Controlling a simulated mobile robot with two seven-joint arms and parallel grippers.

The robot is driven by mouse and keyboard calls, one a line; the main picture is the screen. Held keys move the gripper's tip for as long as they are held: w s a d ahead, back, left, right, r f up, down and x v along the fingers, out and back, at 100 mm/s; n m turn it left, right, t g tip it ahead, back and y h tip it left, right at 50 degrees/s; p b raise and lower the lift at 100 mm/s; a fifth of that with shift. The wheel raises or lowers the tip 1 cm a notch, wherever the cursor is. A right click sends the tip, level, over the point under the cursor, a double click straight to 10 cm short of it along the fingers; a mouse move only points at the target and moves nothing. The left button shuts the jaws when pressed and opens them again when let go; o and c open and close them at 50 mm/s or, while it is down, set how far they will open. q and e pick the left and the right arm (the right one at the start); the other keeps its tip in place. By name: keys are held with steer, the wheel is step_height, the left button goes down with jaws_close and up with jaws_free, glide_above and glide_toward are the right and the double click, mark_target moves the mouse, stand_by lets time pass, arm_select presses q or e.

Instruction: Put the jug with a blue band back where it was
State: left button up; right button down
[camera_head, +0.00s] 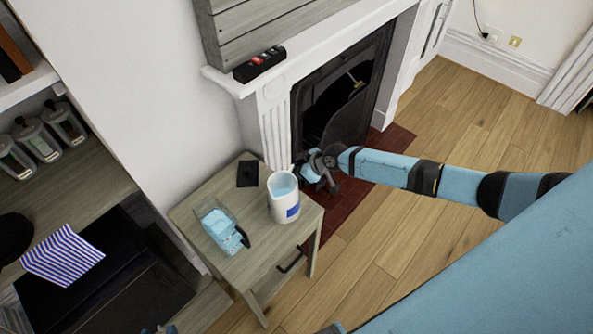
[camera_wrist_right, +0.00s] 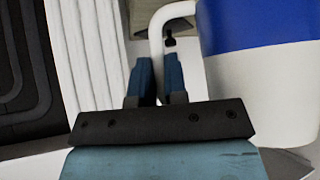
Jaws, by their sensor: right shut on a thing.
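The white jug with a blue band (camera_head: 284,204) is upright at the right part of the small wooden side table (camera_head: 245,266). Its inside looks pale blue. I cannot tell whether its base touches the tabletop. My right gripper (camera_head: 318,170) comes in from the right and is shut on the jug's handle. In the right wrist view, the white handle (camera_wrist_right: 156,38) runs between the blue fingers (camera_wrist_right: 156,82), and the jug's blue band (camera_wrist_right: 255,25) fills the upper right. A small blue and dark piece at the head view's bottom edge may be my left gripper; its jaws cannot be made out.
On the table are a clear container with pale blue contents (camera_head: 219,228) and a dark flat object (camera_head: 247,173). The fireplace (camera_head: 340,95) is behind, with a dark box (camera_head: 260,64) on its mantel. Shelves with several jars stand at left. The wooden floor at right is clear.

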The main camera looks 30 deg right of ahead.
steer(key=shift+r, duration=0.1)
steer(key=shift+f+b, duration=0.2)
steer(key=shift+b, duration=0.1)
steer(key=c, duration=1.1)
jaws_free()
steer(key=shift+c, duration=0.2)
steer(key=shift+r, duration=0.15)
steer(key=v, duration=1.2)
steer(key=shift+s, duration=0.1)
